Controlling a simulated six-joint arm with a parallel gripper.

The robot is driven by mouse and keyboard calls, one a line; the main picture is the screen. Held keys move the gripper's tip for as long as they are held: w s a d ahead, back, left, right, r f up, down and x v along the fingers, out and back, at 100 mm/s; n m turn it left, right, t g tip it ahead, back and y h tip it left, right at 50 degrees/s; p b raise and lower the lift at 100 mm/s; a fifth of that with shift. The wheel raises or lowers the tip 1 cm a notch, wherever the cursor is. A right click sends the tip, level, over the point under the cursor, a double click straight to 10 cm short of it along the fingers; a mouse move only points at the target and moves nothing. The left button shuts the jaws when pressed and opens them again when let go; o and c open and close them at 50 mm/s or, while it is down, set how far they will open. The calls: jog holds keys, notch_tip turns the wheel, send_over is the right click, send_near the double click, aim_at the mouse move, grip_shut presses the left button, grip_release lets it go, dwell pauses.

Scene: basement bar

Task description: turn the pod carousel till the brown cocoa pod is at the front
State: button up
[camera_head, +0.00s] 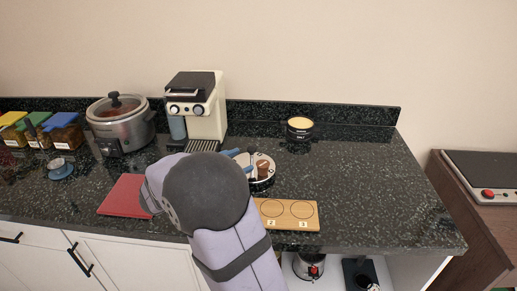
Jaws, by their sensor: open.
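The pod carousel (268,182) is a small round white stand on the dark counter, partly hidden behind my arm. A brown pod (262,168) stands on it, on the right part that shows. A dark upright piece shows left of the pod. My gripper (240,160) is mostly hidden behind my own wrist. Two blue parts that look like its fingertips show apart at the carousel's left side. I cannot tell whether they touch it. The other pods and the carousel's front left are hidden.
A coffee machine (207,104) and a slow cooker (121,122) stand behind to the left. A wooden board (288,215) with numbered circles lies in front right, a red mat (124,196) at left. A black tin (299,129) stands at the back. The counter's right side is clear.

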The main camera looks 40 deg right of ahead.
aim_at(249, 151)
jog(key=w+d+n, duration=0.1)
jog(key=w+d+f+n+t+h, duration=0.1)
jog(key=d+n, duration=0.1)
jog(key=w+d+n, duration=0.1)
jog(key=d+n, duration=0.1)
jog(key=shift+f+t+h, duration=0.25)
jog(key=shift+t+h, duration=0.05)
jog(key=shift+h, duration=0.1)
jog(key=shift+w+d+f+n+t, duration=0.2)
jog(key=shift+w+d+n+t, duration=0.15)
jog(key=shift+n, duration=0.35)
jog(key=shift+d, duration=0.15)
jog(key=shift+p+x, duration=1.05)
jog(key=shift+x, duration=2.45)
jog(key=shift+r, duration=0.1)
grip_shut()
